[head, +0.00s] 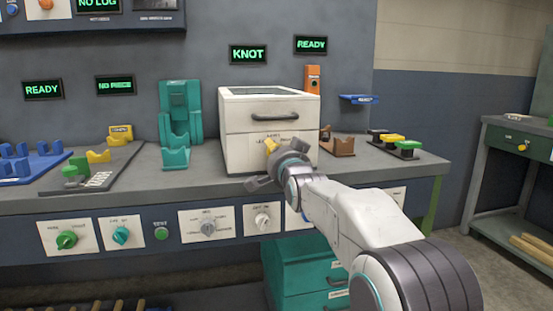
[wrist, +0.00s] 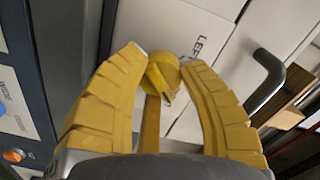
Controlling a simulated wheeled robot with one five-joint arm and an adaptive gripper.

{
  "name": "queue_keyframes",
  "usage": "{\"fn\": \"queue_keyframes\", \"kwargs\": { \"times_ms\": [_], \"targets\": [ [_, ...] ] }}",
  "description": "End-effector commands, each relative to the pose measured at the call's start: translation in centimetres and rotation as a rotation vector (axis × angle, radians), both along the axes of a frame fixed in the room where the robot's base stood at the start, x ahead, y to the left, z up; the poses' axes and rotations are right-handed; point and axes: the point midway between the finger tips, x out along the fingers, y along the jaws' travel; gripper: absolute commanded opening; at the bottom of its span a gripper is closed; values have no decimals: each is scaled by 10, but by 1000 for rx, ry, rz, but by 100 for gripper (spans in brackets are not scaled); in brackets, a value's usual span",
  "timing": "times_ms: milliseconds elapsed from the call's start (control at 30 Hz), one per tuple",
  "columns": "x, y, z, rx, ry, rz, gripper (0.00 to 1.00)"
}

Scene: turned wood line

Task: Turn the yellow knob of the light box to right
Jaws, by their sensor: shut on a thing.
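The cream light box (head: 270,124) stands on the workbench, with a dark handle on its upper front. Its yellow knob (head: 271,146) sits low on the front face, beside small printed lettering. My gripper (head: 277,162) is at the knob, reaching in from the lower right. In the wrist view, the two yellow fingers of my gripper (wrist: 164,66) close on the knob (wrist: 162,77) from both sides at their tips. The wrist view is strongly tilted, and part of a "LEFT" label (wrist: 201,46) shows beside the knob. The right-hand label is mostly hidden by my gripper.
A teal stand (head: 178,125) is left of the box. Dials line the bench front (head: 208,225) below. Bare bench top (head: 215,185) shows in front.

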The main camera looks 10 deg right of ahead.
Motion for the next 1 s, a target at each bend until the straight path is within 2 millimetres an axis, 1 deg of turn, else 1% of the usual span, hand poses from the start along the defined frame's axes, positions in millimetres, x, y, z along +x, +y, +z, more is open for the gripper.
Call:
{"fn": "queue_keyframes", "kwargs": {
  "times_ms": [33,400,1000],
  "targets": [
    [-1,-1,6,17,-20,-2,6],
    [-1,-2,7,106,-20,-3,6],
    [-1,-2,7,124,-18,-3,6]
  ]
}}
